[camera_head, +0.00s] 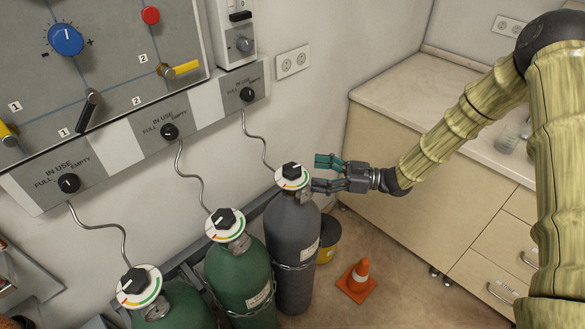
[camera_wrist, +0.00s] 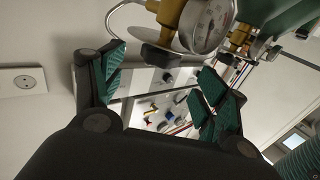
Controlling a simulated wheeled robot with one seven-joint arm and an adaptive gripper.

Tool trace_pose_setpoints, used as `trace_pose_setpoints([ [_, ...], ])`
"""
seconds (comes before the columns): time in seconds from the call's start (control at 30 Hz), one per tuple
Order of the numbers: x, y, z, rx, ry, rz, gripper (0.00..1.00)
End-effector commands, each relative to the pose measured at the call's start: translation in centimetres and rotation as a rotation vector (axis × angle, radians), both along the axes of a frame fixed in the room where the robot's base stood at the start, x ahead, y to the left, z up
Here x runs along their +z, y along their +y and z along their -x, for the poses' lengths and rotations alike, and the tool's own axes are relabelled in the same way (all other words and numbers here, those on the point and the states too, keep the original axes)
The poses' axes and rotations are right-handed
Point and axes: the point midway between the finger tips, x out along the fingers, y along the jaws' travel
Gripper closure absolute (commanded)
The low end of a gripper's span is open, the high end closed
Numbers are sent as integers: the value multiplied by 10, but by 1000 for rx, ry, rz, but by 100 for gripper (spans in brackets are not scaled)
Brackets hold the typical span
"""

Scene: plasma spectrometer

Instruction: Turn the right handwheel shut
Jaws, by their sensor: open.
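The right handwheel (camera_head: 291,170) is a black knob on a white dial with coloured marks, on top of the grey gas cylinder (camera_head: 295,245). My gripper (camera_head: 316,174) is just to the right of it, level with the cylinder's top. Its teal-padded fingers are spread and point left toward the handwheel, with nothing held. In the wrist view the open fingers (camera_wrist: 160,88) frame empty space, with a round gauge (camera_wrist: 208,25) and brass fitting above them. Whether a finger touches the dial cannot be told.
Two green cylinders (camera_head: 238,280) with similar knobs stand to the left. A wall panel (camera_head: 100,70) with knobs is behind, with thin tubes running down. A cabinet (camera_head: 430,195) is at right; an orange cone (camera_head: 357,278) and a yellow-black bucket (camera_head: 328,240) are on the floor.

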Motion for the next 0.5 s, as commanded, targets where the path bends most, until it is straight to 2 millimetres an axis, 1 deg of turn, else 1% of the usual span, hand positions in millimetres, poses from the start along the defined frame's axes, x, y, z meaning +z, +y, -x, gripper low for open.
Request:
trace_pose_setpoints([
  [0.03,3,9,-1,2,1,0,26],
  [0.3,3,52,-7,2,0,0,26],
  [0.5,1,72,-11,-1,0,1,26],
])
